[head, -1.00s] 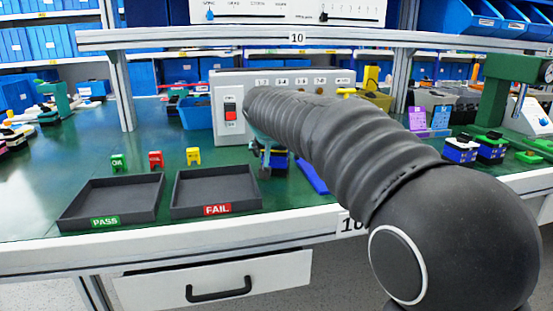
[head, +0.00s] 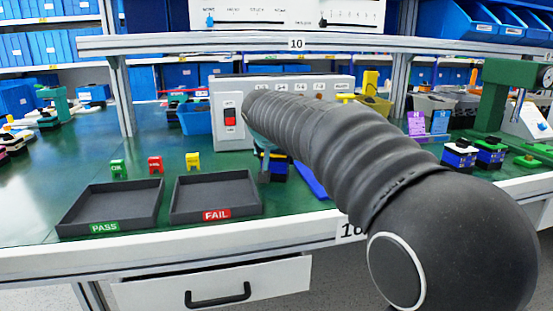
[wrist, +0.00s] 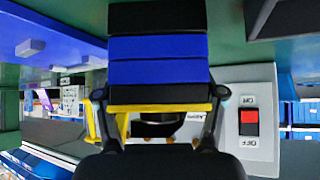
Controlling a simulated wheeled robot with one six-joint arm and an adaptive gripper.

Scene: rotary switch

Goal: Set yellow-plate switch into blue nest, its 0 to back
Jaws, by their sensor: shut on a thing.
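My gripper (wrist: 155,115) is shut on the yellow-plate switch, with one finger at each side of the plate. The switch (wrist: 158,70) has a stacked black and blue body, a yellow plate (wrist: 160,106) and a dark knob partly hidden by my gripper. In the head view the held switch (head: 277,170) shows below the end of my arm, in front of the grey box; most of it is hidden. A blue piece with raised blocks (wrist: 50,42), likely the blue nest, lies beside the switch in the wrist view. Its blue edge (head: 311,180) shows in the head view. The 0 mark is not readable.
The grey box with a red switch (head: 230,117) stands behind the held switch. The PASS tray (head: 110,204) and FAIL tray (head: 215,194) are at the left. Blue-bodied switches (head: 460,157) and a green press (head: 495,105) stand at the right.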

